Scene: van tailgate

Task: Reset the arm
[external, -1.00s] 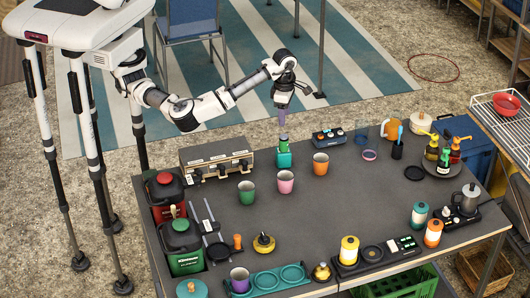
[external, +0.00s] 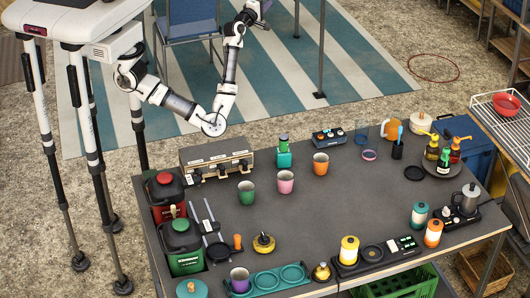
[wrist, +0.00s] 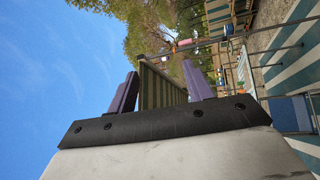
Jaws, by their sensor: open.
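My gripper (external: 263,8) is raised high at the top edge of the external view, well behind and above the table (external: 330,215). My arm folds up from an elbow low near the table's back edge, and the fingertips are hard to make out there. In the wrist view my gripper (wrist: 160,84) shows two purple fingers spread apart with nothing between them. The wrist camera looks out at sky, trees and a striped awning, with the view tipped sideways.
A stove-like case (external: 217,158) stands at the table's back left, near my elbow. Green (external: 246,193), pink (external: 285,182) and orange (external: 320,164) cups stand mid-table. A blue chair (external: 190,20) stands behind my arm on the striped rug. The table's centre right is clear.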

